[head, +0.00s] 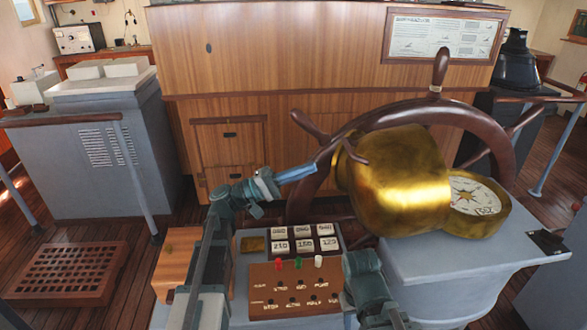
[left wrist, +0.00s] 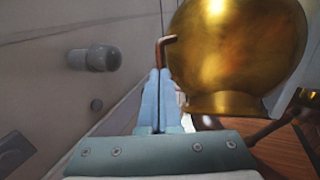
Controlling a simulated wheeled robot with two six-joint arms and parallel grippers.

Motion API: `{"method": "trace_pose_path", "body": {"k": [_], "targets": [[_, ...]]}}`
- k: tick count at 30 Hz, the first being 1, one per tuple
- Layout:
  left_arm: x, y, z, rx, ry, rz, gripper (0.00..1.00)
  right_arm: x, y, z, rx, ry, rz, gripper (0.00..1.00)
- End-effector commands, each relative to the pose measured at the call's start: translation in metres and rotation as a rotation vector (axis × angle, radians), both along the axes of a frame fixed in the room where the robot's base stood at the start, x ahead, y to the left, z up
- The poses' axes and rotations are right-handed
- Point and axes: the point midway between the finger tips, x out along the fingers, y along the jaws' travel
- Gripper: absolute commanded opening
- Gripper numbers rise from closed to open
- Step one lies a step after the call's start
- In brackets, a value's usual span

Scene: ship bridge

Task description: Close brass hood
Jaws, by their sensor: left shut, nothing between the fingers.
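The brass hood (head: 408,190) is tilted to the left on the binnacle, leaving the compass card (head: 475,196) uncovered. It fills the upper right of the left wrist view (left wrist: 235,50). A small bent brown handle (left wrist: 161,48) sticks out from the hood's side. My left gripper (head: 314,166) is shut and empty, left of the hood. In the left wrist view its blue fingers (left wrist: 160,76) end right at the handle; I cannot tell whether they touch it. My right gripper is not in view.
A wooden ship's wheel (head: 465,110) stands close around and behind the hood. The grey pedestal (head: 455,265) carries the compass. A panel of numbered blocks (head: 300,240) and small coloured knobs lies below my left gripper. A wooden cabinet (head: 270,60) stands behind.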

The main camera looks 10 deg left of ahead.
Motion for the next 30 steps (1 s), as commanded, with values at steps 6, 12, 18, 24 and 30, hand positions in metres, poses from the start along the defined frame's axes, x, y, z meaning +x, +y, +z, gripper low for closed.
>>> {"method": "trace_pose_path", "body": {"k": [6, 12, 18, 24, 30], "targets": [[0.012, -0.039, 0.019, 0.0, 0.0, -0.002, 0.0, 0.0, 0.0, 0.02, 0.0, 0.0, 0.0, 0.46], [0.019, -0.062, 0.027, 0.0, 0.0, -0.001, 0.0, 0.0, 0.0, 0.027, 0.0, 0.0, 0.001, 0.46], [0.022, -0.07, 0.03, 0.0, -0.001, 0.001, 0.0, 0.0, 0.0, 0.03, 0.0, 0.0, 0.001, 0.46], [0.022, -0.071, 0.03, 0.0, -0.001, 0.001, 0.0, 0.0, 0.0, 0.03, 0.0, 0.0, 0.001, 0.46], [0.023, -0.072, 0.03, 0.002, 0.001, 0.001, 0.0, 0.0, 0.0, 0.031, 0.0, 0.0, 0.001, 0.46]]}}
